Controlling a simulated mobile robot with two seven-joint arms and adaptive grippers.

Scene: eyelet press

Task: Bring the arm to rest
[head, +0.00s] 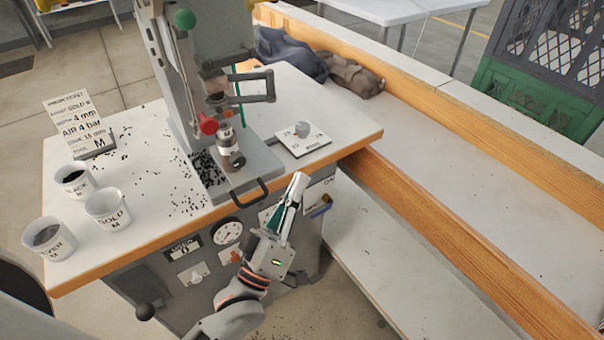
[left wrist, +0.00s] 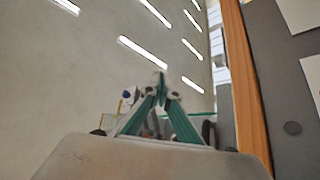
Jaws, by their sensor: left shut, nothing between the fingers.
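My left gripper (head: 297,184) is in front of the press bench, near its front edge and to the right of the press handle. Its fingers are shut with nothing between them. In the left wrist view the closed fingertips (left wrist: 160,82) meet in front of a plain pale surface, with the bench's wooden edge (left wrist: 247,80) to the right. The eyelet press (head: 180,90) stands on the white bench top (head: 140,175). My right gripper does not show in either view.
Cups (head: 108,208) and a job ticket (head: 72,122) stand on the bench's left side, among scattered small dark bits. A white plate with a grey knob (head: 302,140) lies right of the press. A wooden-edged ledge (head: 470,240) runs along the right. Dark cloths (head: 290,52) lie behind.

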